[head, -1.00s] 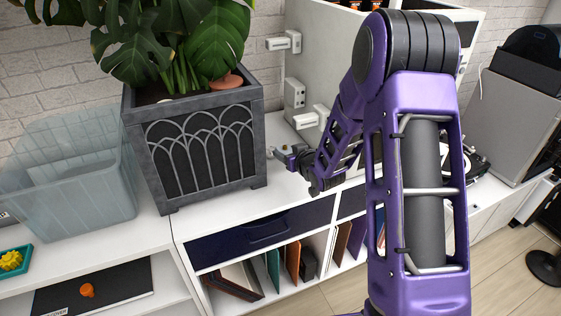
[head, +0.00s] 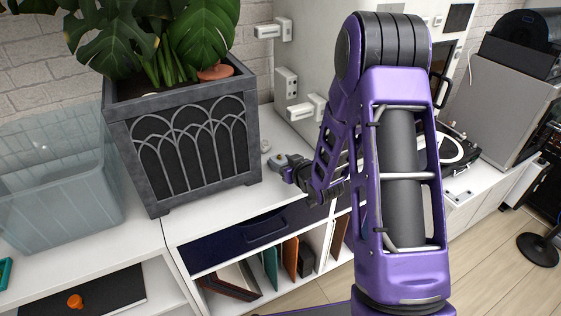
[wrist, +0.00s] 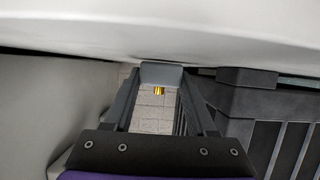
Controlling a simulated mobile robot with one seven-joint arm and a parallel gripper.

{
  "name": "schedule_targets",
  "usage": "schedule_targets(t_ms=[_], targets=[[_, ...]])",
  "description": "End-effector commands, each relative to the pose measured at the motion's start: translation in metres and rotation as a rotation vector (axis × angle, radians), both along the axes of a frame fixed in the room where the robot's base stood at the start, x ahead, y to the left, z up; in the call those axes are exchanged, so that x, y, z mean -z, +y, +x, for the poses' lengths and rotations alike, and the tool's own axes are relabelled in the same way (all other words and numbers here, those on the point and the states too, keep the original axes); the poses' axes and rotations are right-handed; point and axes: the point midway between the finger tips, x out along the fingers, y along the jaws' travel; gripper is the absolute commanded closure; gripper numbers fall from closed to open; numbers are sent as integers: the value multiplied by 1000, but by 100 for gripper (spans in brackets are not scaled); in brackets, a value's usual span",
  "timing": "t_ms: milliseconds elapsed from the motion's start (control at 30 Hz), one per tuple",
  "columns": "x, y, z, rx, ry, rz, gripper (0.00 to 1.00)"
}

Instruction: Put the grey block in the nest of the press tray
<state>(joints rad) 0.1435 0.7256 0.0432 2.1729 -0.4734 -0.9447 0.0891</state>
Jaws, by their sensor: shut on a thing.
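My gripper (head: 281,160) is low over the white counter, just right of the grey planter, in the head view. In the wrist view, my gripper (wrist: 161,76) is shut on a small grey block (wrist: 161,72). The block sits between the fingertips, with a small gold-coloured piece showing at its lower edge. In the head view the block is too small to tell from the fingertips. I cannot make out the press tray or its nest in either view.
The grey planter (head: 190,145) stands close left of my gripper. A white cabinet (head: 310,70) with protruding handles stands behind it. A clear bin (head: 60,195) is at the far left. A turntable (head: 455,152) is on the counter to the right.

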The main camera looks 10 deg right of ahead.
Motion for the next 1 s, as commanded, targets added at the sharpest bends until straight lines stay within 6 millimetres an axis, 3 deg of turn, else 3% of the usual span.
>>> schedule_targets(t_ms=[133,167,300,667,767,1000], targets=[[5,0,0,0,0,0,99],[3,0,0,0,0,0,38],[3,0,0,0,0,0,13],[-2,0,0,0,0,0,13],[-6,-4,-10,2,1,0,13],[-26,-19,-55,4,0,2,13]])
